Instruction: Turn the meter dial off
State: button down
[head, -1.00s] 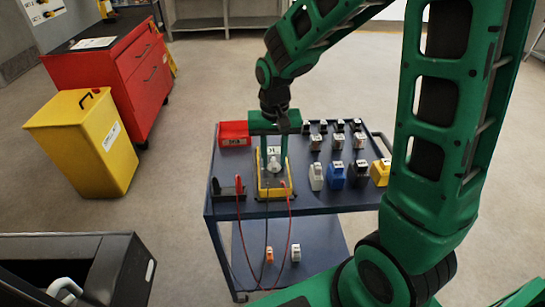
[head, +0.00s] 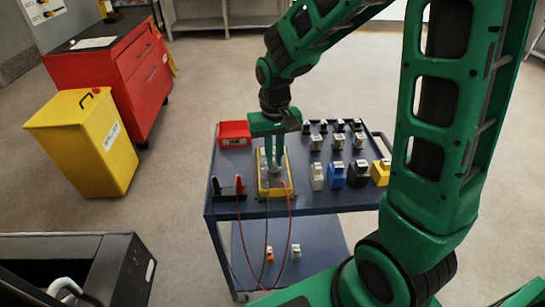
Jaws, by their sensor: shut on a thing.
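The yellow-framed meter (head: 262,187) lies on the blue cart top, with red and dark leads at its near end. My gripper (head: 273,168) points down over the meter, its green fingers close together at the dial (head: 272,175). The fingers are shut on the dial and hide most of it. The dial's pointer setting cannot be read.
The blue cart (head: 230,208) also holds a red bin (head: 234,133), a dark holder (head: 228,187) at left, and several small blocks and padlock-like items at right, including a blue one (head: 336,175). A yellow waste bin (head: 75,150) and red cabinet (head: 142,75) stand left.

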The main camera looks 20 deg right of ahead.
jog(key=n, duration=1.1)
jog(key=shift+n, duration=2.3)
jog(key=c, duration=1.8)
grip_release()
